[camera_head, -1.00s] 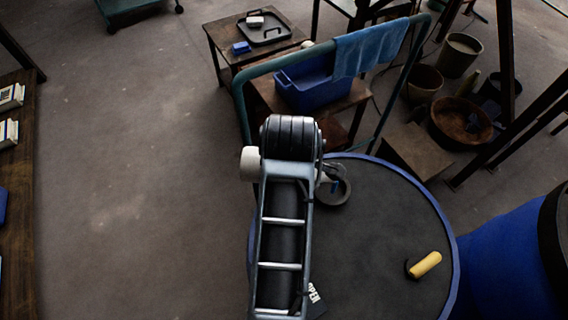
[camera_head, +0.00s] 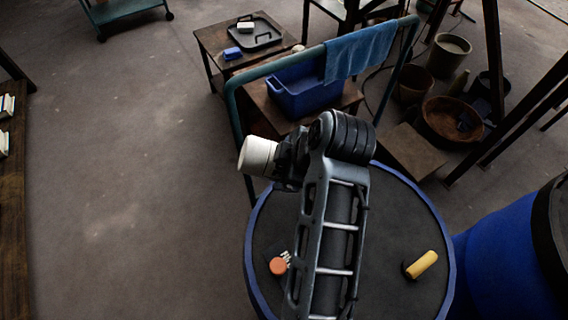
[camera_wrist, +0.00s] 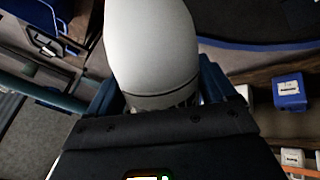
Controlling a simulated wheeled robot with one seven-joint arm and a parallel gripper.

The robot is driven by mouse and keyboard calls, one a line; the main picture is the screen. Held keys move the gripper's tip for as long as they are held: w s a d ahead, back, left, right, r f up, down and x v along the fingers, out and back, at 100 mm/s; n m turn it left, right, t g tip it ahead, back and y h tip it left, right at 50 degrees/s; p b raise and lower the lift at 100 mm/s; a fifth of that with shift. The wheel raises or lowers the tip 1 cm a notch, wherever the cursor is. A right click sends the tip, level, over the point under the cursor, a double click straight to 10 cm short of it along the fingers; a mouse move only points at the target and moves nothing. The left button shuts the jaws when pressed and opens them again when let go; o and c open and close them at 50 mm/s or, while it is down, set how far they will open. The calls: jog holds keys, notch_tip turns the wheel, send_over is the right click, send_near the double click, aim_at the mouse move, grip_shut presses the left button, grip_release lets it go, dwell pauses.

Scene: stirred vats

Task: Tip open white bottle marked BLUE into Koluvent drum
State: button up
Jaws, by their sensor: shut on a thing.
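The white bottle (camera_head: 257,155) sticks out to the left from my gripper (camera_head: 280,163) in the head view, its pale end outward. It looks tilted onto its side, above the drum's far left edge. In the wrist view the bottle (camera_wrist: 150,45) fills the top middle between the two fingers, which are shut on it. Its marking is mostly hidden, and I cannot see its mouth. A drum with a dark top and blue rim (camera_head: 250,238) stands below my arm. I cannot read its name. An orange cap (camera_head: 278,266) lies by a partly hidden label on the top.
A yellow piece (camera_head: 421,264) sits on the drum top. Another blue drum (camera_head: 505,255) stands at the right. Behind are a green rail (camera_head: 300,58) with a blue towel (camera_head: 362,50), a blue bin (camera_head: 300,90) and a small table with a tray (camera_head: 255,32). Floor is clear at left.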

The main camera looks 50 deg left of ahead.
jog(key=shift+w+r, duration=0.1)
jog(key=shift+r, duration=0.15)
jog(key=shift+w+d+f, duration=0.1)
jog(key=shift+w, duration=0.05)
dwell(1.8)
